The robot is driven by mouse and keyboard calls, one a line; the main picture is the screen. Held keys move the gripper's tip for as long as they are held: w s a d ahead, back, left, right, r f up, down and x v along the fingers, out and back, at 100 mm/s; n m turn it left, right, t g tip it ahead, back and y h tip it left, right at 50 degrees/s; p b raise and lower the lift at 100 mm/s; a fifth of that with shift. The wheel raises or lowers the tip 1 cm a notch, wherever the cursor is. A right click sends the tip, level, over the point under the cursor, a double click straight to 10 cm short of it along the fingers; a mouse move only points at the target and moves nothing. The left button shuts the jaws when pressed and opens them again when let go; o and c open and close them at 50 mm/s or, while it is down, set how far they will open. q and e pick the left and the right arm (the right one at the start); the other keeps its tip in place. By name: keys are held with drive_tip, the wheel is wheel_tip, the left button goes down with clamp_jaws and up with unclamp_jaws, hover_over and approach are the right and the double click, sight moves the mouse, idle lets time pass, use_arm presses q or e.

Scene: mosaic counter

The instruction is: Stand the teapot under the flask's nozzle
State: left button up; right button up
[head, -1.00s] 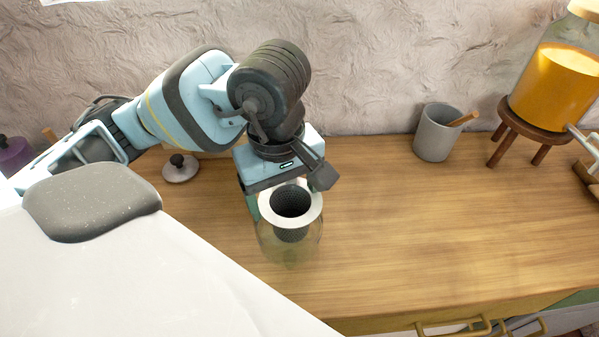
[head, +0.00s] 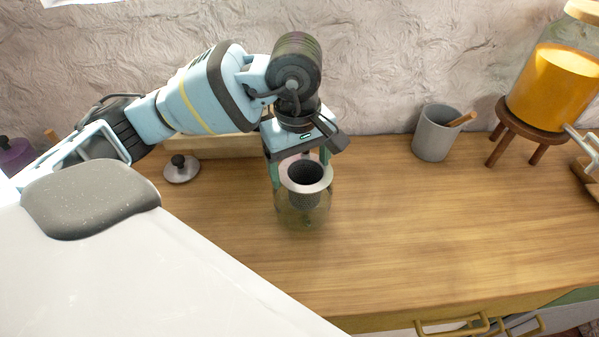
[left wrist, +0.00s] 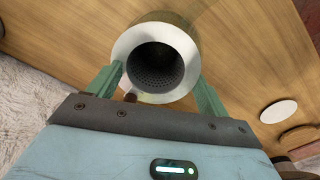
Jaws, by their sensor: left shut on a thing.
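The teapot (head: 304,212) is a clear glass vessel with a pale rim and a dark perforated strainer inside. It is upright in the middle of the head view; I cannot tell if its base touches the counter. My left gripper (left wrist: 157,84) is shut on it, with a green finger on each side just below the rim. The flask (head: 553,88) holds orange liquid on a round brown wooden stand (head: 531,133) at the far right. Its metal nozzle (head: 580,140) points toward the front right, well apart from the teapot. My right gripper is not in view.
A grey cup (head: 433,138) with a wooden stick stands between the teapot and the flask, near the wall. A lid with a dark knob (head: 181,171) lies at the left. The wooden counter (head: 430,230) is clear in front of the cup.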

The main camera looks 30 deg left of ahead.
use_arm(q)
drive_tip(key=shift+f, duration=1.2)
drive_tip(key=shift+f, duration=0.15)
drive_tip(key=o, duration=1.8)
drive_tip(key=shift+c, duration=0.2)
drive_tip(key=r, duration=0.6)
drive_tip(key=r+p, duration=0.1)
drive_tip(key=r, duration=0.5)
drive_tip(key=shift+s+a+r, duration=0.15)
drive_tip(key=shift+s, duration=0.05)
drive_tip(key=shift+c, duration=0.3)
